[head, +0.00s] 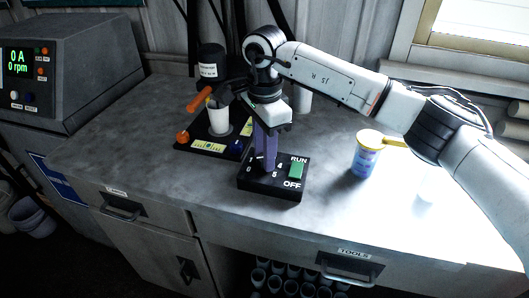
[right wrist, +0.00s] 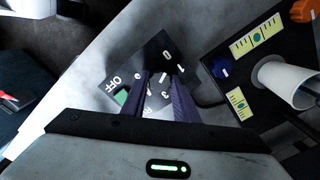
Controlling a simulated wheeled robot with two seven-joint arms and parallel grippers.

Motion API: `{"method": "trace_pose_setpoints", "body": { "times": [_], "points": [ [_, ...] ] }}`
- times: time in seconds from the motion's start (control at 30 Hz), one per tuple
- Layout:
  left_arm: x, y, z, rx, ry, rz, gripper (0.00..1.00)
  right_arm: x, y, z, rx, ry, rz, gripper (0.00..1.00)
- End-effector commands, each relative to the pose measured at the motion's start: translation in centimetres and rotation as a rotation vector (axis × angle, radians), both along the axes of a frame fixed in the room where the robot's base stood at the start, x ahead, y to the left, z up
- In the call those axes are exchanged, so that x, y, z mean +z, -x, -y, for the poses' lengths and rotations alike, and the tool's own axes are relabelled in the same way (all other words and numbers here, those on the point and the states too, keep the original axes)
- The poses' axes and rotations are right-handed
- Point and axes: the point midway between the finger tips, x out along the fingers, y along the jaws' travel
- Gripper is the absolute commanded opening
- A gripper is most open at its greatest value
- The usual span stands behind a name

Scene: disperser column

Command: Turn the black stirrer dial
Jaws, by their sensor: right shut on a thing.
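The black stirrer control box (head: 284,190) sits near the front edge of the grey bench in the head view. It has white numbers and a green rocker switch (head: 297,170) between RUN and OFF. My right gripper (head: 265,158) points down onto the box's left part, with its purple fingers at the dial. In the right wrist view my right gripper (right wrist: 160,82) is shut on the black dial (right wrist: 160,78), which is mostly hidden between the fingers. White numbers show around it. I cannot read the dial's setting. My left gripper is not in view.
Behind the box stands a black base (head: 207,147) with a white cup (head: 218,118), an orange handle and a blue knob. A blue and yellow tub (head: 366,158) stands to the right. At the left a grey console (head: 62,70) reads 0 A, 0 rpm.

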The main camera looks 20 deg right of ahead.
Motion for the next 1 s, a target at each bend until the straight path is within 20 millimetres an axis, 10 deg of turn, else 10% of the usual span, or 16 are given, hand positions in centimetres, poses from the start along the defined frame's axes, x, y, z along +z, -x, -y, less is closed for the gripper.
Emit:
{"method": "trace_pose_setpoints", "body": {
  "times": [1.0],
  "points": [
    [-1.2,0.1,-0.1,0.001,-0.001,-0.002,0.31,0.1,0.0,0.0,-0.953,-0.001,0.002,0.04]
  ]
}}
